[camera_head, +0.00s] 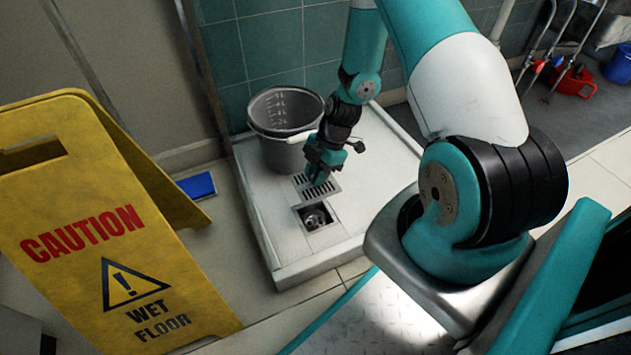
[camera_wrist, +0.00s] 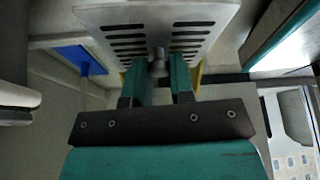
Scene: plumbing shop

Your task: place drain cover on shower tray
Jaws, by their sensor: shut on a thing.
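The drain cover (camera_head: 300,181) is a grey metal plate with rows of slots. In the head view it is beneath my gripper (camera_head: 318,179), just behind the open square drain hole (camera_head: 314,217) in the white shower tray (camera_head: 378,170). The hole is uncovered. In the wrist view the slotted cover (camera_wrist: 112,15) lies beyond my fingers. My gripper (camera_wrist: 158,75) is shut on its small grey knob (camera_wrist: 158,64). I cannot tell whether the cover touches the tray or hangs just above it. My gripper partly hides it in the head view.
A grey bucket (camera_head: 285,110) stands on the tray at the back left, close to my gripper. A yellow wet-floor sign (camera_head: 105,230) and a blue object (camera_head: 197,186) are left of the tray. Teal tiled walls (camera_head: 265,45) bound the back. The tray's right part is clear.

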